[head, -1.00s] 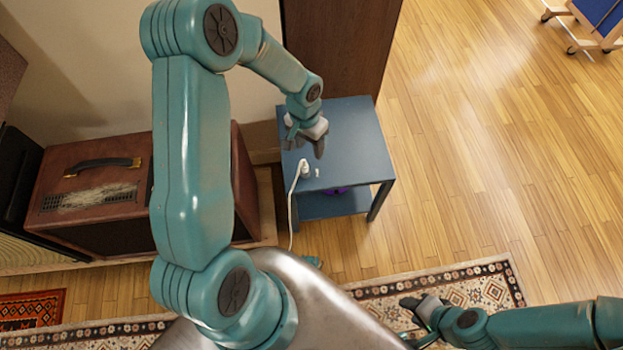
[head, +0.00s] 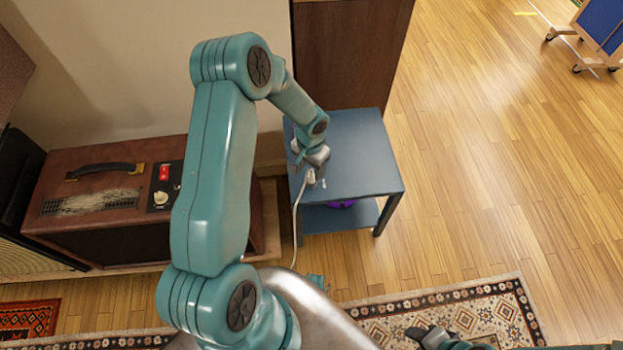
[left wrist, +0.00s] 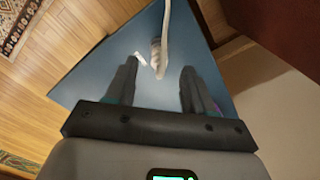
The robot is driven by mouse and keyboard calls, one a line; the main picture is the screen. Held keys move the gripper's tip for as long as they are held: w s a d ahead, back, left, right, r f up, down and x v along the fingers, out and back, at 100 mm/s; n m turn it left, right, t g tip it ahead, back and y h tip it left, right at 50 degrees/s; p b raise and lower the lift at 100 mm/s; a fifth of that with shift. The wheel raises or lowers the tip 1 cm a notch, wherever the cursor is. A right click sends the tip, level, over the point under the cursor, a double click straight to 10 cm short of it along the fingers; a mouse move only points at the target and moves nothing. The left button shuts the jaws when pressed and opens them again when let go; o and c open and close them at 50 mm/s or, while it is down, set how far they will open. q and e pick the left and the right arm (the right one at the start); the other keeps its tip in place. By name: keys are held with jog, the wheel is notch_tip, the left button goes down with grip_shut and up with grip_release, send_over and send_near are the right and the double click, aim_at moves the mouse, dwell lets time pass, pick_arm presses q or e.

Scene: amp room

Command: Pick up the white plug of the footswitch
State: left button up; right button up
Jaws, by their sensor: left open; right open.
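The white plug (head: 311,178) lies on the blue side table (head: 365,165) near its front left edge, with its pale cable (head: 296,220) hanging over that edge. My left gripper (head: 313,166) is right at the plug in the head view and partly covers it. In the left wrist view my left gripper (left wrist: 158,82) is open; the plug (left wrist: 157,56) shows just beyond the fingertips, roughly between them, not gripped. My right gripper (head: 422,334) is open and empty over the patterned rug, low in the head view. The footswitch itself cannot be made out.
A small white piece (head: 323,183) lies beside the plug. A purple object (head: 341,203) sits on the table's lower shelf. A brown amplifier (head: 110,195) stands to the left, and a dark wooden cabinet (head: 350,55) behind the table.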

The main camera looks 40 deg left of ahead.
aim_at(312, 174)
pick_arm(q)
jog(key=f, duration=0.4)
jog(key=shift+w+f+b, duration=0.3)
jog(key=shift+f+b, duration=0.1)
grip_shut()
jog(key=shift+r, duration=0.15)
